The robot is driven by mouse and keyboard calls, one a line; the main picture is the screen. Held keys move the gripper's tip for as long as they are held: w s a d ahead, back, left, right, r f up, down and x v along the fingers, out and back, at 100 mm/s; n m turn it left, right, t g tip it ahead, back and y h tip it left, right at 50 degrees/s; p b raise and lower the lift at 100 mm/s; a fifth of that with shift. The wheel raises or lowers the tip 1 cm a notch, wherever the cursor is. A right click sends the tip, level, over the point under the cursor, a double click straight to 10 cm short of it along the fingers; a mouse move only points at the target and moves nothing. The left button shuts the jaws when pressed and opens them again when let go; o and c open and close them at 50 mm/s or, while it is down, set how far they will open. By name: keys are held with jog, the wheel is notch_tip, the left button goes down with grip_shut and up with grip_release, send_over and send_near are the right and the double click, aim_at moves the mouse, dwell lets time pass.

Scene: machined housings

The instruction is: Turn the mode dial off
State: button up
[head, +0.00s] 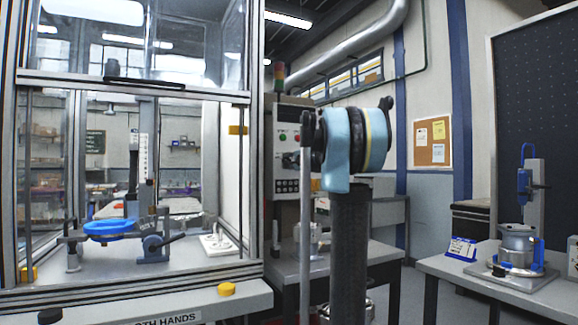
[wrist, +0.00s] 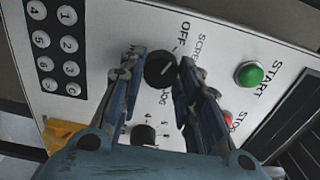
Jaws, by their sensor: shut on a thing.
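The mode dial (wrist: 158,66) is a round black knob with a pale pointer line, on a white control panel. The words OFF and SCREW (partly hidden) stand around it, with a partly covered label below. In the wrist view my gripper (wrist: 161,70) has one finger on each side of the dial and is shut on it. I cannot tell for certain which label the pointer faces. In the head view the control panel (head: 288,146) is partly covered by my arm, which also hides the dial and fingertips.
A second black dial (wrist: 144,134) sits below, between my fingers. A green START button (wrist: 250,74) and red STOP button (wrist: 227,117) are to the right. A number keypad (wrist: 56,45) is at left. A glass-fronted press enclosure (head: 135,90) stands left of the panel.

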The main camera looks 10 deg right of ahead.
jog(key=shift+f, duration=0.1)
dwell(0.4)
jog(key=o, duration=1.1)
jog(key=v, duration=1.1)
jog(key=shift+s+d, duration=0.15)
jog(key=shift+s, duration=0.2)
jog(key=shift+f, duration=0.1)
